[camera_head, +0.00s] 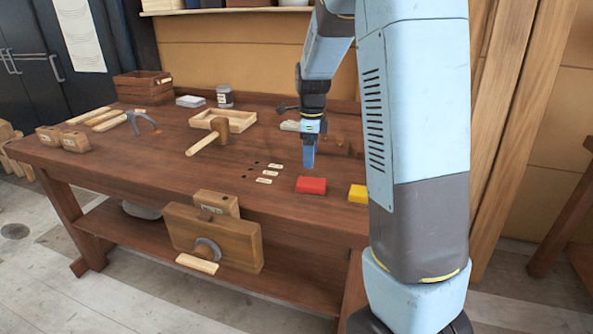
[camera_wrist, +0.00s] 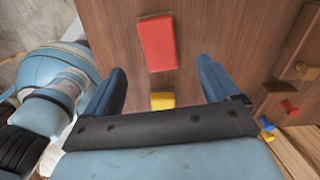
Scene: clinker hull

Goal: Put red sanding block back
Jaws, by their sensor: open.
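The red sanding block (camera_head: 311,185) lies flat on the wooden workbench (camera_head: 130,165), near its front edge. It also shows in the wrist view (camera_wrist: 158,43), ahead of my fingers and roughly midway between their lines. My gripper (camera_head: 309,158) is above the bench, just behind the red block in the head view. In the wrist view my gripper (camera_wrist: 162,82) has its two blue fingers wide apart with nothing held between them. A yellow block (camera_head: 358,194) lies to the right of the red one, partly hidden by my arm. It also shows in the wrist view (camera_wrist: 162,101).
Small white labels (camera_head: 268,173) and dark holes lie left of the red block. A vise (camera_head: 212,237) hangs on the front edge.

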